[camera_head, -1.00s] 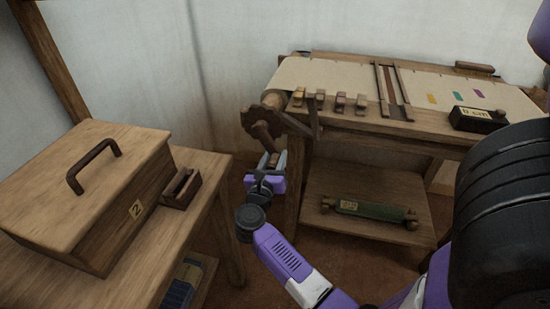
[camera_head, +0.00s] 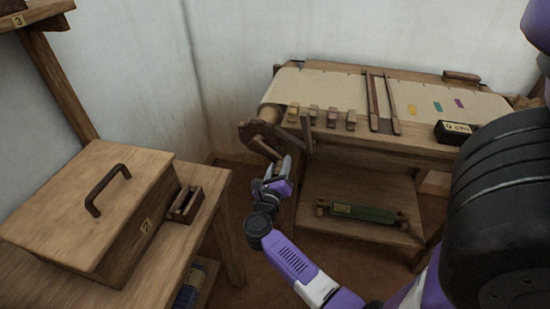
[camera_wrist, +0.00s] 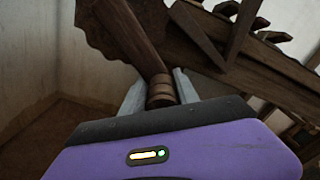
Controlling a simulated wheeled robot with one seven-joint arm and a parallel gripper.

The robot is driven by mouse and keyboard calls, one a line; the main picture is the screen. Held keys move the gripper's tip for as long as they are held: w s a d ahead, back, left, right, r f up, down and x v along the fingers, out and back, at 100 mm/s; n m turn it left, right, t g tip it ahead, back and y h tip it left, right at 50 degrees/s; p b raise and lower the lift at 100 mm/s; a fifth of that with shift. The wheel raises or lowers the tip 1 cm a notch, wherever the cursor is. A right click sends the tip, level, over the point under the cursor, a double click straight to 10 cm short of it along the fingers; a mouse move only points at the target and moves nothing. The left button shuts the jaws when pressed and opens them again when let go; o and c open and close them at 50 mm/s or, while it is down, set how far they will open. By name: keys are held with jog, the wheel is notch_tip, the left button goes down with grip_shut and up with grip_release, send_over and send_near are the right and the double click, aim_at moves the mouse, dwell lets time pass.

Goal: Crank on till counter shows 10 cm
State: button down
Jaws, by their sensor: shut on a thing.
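The crank wheel (camera_head: 257,135) is a dark toothed disc at the loom's left end, and its crank arm with handle (camera_head: 266,149) slants down to the right. My gripper (camera_head: 284,165) is shut on the crank handle. In the wrist view, my gripper (camera_wrist: 161,90) has a pale finger on each side of the ringed brown grip of the handle (camera_wrist: 160,93). The counter (camera_head: 453,132) is a black block with a pale label at the loom's right front. It reads in cm, but its digit is too blurred to be sure of; it looks like 6.
The loom (camera_head: 350,138) bears pale cloth (camera_head: 330,95) and several small wooden levers on its front beam. A green roller (camera_head: 362,213) lies on its lower shelf. A bench at left holds a lidded wooden box (camera_head: 85,205) and a small wooden holder (camera_head: 186,204).

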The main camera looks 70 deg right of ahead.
jog(key=r+n+p, duration=0.1)
jog(key=s+r+n+p, duration=0.1)
jog(key=p, duration=0.1)
jog(key=r+p, duration=0.1)
jog(key=shift+s+r+n+p, duration=0.15)
jog(key=shift+s+n+p, duration=0.15)
jog(key=shift+n, duration=0.1)
jog(key=shift+r+n+p, duration=1.55)
jog(key=shift+n+p, duration=0.45)
jog(key=shift+p, duration=0.9)
jog(key=shift+r+n+p, duration=1.5)
jog(key=shift+n+p, duration=0.5)
jog(key=shift+p, duration=0.85)
jog(key=shift+w, duration=0.1)
jog(key=c, duration=1.1)
grip_release()
jog(key=shift+o, duration=0.2)
jog(key=shift+f, duration=0.1)
